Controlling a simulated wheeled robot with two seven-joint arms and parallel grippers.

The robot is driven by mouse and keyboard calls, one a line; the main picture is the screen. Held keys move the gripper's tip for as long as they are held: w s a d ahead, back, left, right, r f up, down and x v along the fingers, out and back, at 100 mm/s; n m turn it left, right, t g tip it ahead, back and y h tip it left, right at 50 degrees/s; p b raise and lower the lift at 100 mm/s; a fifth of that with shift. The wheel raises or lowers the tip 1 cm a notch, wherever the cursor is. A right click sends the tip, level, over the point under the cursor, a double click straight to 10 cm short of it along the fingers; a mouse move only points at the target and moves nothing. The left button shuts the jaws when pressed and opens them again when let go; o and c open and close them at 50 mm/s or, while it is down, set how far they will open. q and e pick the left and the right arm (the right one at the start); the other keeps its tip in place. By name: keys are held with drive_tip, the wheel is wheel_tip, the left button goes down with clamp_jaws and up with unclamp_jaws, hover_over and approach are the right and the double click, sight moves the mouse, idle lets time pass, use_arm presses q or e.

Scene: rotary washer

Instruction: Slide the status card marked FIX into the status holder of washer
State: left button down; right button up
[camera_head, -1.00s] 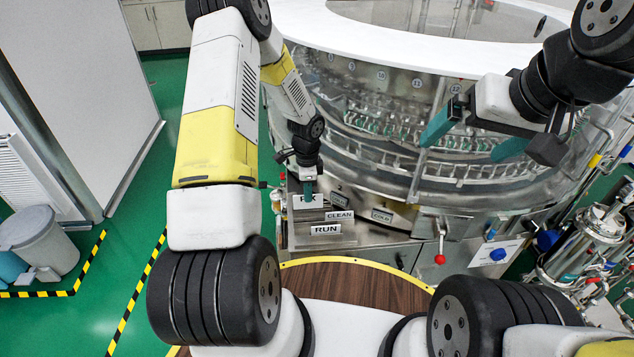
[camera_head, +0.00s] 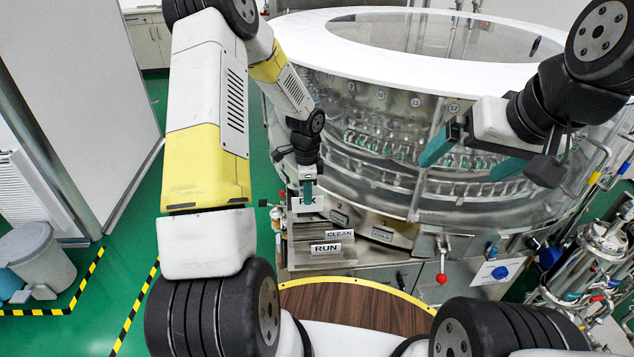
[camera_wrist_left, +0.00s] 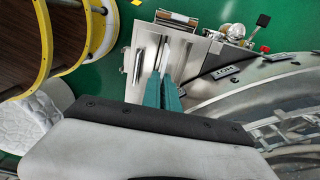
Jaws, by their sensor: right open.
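The white FIX card (camera_head: 297,204) is in the head view at centre left, upright and facing the camera. My left gripper (camera_head: 307,190) is shut on it from above, and its teal fingers cover the middle letter. In the left wrist view the same fingers (camera_wrist_left: 163,92) are close together. The CLEAN card (camera_head: 340,234) and the RUN card (camera_head: 326,248) stand in a stepped metal rack (camera_head: 310,262) below the FIX card. My right gripper (camera_head: 458,167) is open and empty in front of the washer (camera_head: 400,75). I cannot make out which fitting is the status holder.
A red-knobbed lever (camera_head: 441,278) and a white panel with a blue knob (camera_head: 499,272) are farther right. Pipework (camera_head: 600,245) fills the right edge.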

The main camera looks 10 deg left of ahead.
use_arm(q)
drive_tip(key=shift+r, duration=0.6)
